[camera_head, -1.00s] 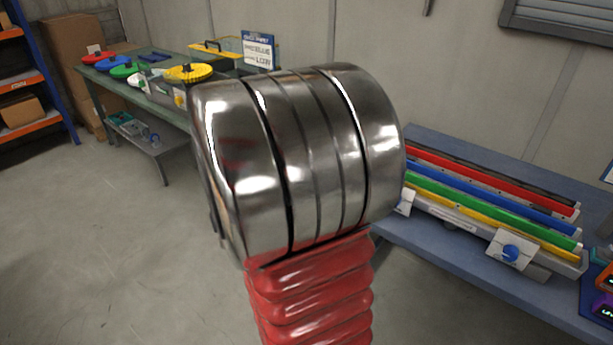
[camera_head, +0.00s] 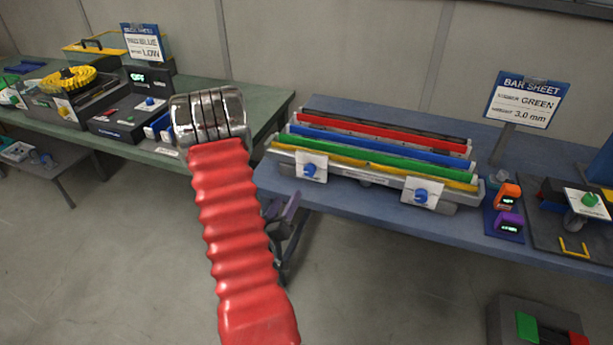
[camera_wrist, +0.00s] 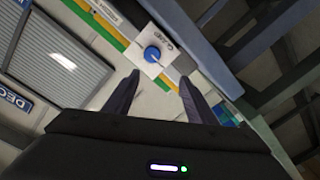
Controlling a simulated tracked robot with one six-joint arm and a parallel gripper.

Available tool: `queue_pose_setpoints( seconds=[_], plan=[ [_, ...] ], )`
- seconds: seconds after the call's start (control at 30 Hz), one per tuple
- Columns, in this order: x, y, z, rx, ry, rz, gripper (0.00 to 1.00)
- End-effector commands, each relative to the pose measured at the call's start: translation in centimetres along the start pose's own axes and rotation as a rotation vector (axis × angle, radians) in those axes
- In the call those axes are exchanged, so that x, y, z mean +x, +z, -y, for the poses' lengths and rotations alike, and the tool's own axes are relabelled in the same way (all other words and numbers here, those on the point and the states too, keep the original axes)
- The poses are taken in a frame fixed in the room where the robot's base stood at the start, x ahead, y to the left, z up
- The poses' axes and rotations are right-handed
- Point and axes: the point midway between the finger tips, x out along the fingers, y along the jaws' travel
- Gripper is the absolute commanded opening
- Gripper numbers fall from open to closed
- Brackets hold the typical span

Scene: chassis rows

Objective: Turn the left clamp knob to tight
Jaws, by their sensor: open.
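The left clamp knob (camera_head: 309,169) is a blue knob on a white plate at the left front of the bar rack (camera_head: 370,183). A similar right clamp knob (camera_head: 421,196) sits further right. In the wrist view a blue knob (camera_wrist: 152,54) on a white plate shows just beyond the fingertips; it appears to be the left one. My gripper (camera_wrist: 158,77) is open and empty, its dark fingers apart and not visibly touching the knob. In the head view my gripper is partly hidden behind my red arm, low by the table's left front. The knob's setting is too small to read.
Red, blue, green and yellow bars lie in the rack on the blue table (camera_head: 400,228). A bar sheet sign (camera_head: 524,101) stands behind, with orange and purple devices (camera_head: 508,208) at right. A green bench (camera_head: 170,160) stands at left.

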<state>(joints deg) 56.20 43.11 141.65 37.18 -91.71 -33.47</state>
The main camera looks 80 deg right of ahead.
Motion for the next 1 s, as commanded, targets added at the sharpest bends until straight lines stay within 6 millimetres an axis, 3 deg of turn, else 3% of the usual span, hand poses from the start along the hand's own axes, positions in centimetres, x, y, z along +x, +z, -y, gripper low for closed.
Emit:
queue_pose_setpoints(
  seconds=[0.13, 0.57, 0.77, 1.0],
  plan=[
    [0.0, 1.3, -1.2, -0.036, 0.046, -0.005, 0.51],
    [0.3, 1.2, -1.4, -0.037, 0.052, -0.007, 0.51],
    [1.9, 1.2, -1.5, -0.035, 0.054, -0.007, 0.51],
    [5.4, 1.2, -1.7, -0.035, 0.054, -0.007, 0.51]
  ],
)
